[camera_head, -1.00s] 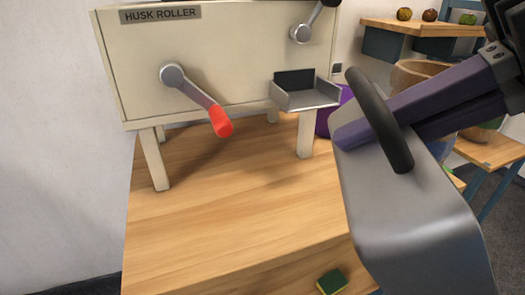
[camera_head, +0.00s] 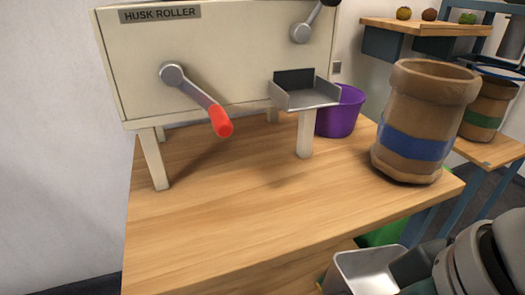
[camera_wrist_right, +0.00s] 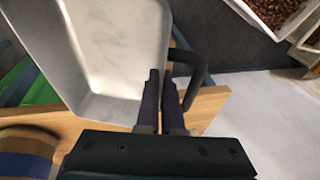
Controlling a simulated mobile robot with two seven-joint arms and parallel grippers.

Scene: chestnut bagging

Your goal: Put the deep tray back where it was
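The deep tray (camera_head: 350,272) is grey metal and shows at the bottom right of the head view, low beside the table's front edge. In the right wrist view the tray (camera_wrist_right: 105,45) fills the upper left, and its visible inside looks empty. Its dark handle (camera_wrist_right: 203,70) loops out toward my right gripper (camera_wrist_right: 163,85), whose purple fingers are close together on it. My right wrist covers part of the tray in the head view, and the fingers are hidden there. My left gripper is in no view.
The husk roller (camera_head: 220,60), with a red-gripped crank, stands on the wooden table (camera_head: 230,220). A crate of chestnuts (camera_wrist_right: 283,12) lies at the wrist view's upper right. The table's front middle is clear.

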